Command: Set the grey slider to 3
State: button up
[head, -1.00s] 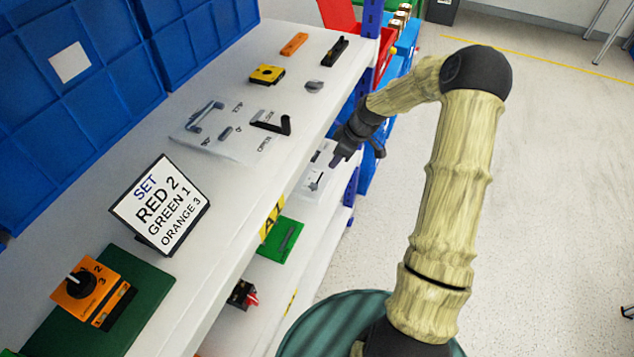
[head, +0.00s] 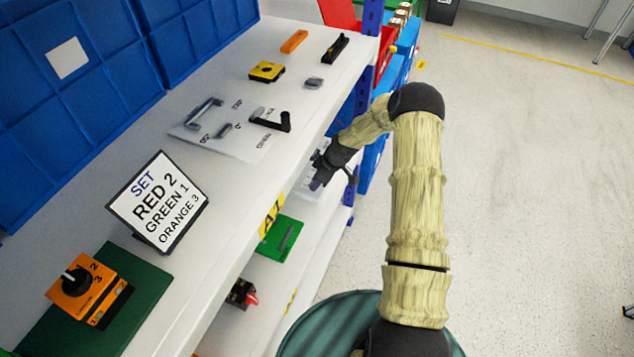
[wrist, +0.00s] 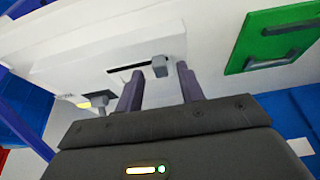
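The grey slider (wrist: 160,66) is a small grey knob at the end of a dark slot on a white panel (wrist: 100,55) in the wrist view. My gripper (wrist: 158,90) is open, with its two dark fingers apart and the knob just beyond them, near the right finger. I cannot tell whether they touch. In the head view my gripper (head: 322,178) is at the lower shelf level beside the white panel, which it largely hides. The slider's number marks are not readable.
A green panel with a handle (head: 282,240) lies on the lower shelf, near my gripper. The upper shelf (head: 225,215) overhangs this area and carries a sign (head: 160,203) and an orange rotary switch (head: 82,287). Open floor (head: 530,200) lies to the right.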

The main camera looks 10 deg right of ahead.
jog(key=shift+x, duration=0.8)
